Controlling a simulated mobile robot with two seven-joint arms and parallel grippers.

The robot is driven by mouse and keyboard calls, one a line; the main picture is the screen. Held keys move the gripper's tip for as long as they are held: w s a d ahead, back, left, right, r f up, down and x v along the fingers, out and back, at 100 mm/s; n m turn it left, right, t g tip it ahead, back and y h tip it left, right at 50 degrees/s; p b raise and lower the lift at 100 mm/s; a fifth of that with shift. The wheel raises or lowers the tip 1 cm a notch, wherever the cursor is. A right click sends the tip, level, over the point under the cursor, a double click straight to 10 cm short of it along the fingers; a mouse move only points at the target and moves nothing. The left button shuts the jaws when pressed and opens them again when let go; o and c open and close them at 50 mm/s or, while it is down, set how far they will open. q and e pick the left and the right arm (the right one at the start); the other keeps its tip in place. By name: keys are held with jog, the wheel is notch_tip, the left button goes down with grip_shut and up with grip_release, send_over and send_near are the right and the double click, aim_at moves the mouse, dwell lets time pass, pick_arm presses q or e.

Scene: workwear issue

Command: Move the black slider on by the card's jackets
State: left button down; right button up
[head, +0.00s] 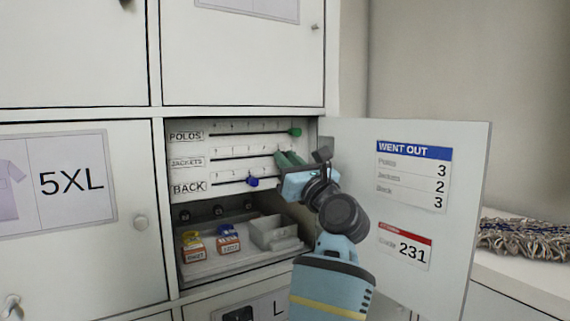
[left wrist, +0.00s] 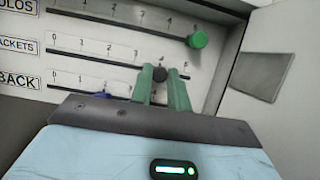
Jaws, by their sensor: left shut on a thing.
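In the head view the gripper hides the knob. The WENT OUT card (head: 413,176), on the open door's inside, reads Polos 3, Jackets 2, Back 3. My right gripper is not in view.
A green knob (head: 295,132) sits near 5 on the POLOS rail above. A blue knob (head: 253,182) sits near 2 on the BACK rail below. The open door (head: 465,200) stands right of my arm. Small boxes (head: 195,248) and a grey bin (head: 272,233) lie below the rails.

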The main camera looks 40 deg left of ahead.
pick_arm(q)
jog(key=shift+w, duration=0.1)
jog(key=c, duration=1.8)
grip_release()
jog(key=o, duration=0.5)
jog(key=b+v, duration=0.1)
jog(key=v, duration=0.7)
jog(key=shift+b, duration=0.35)
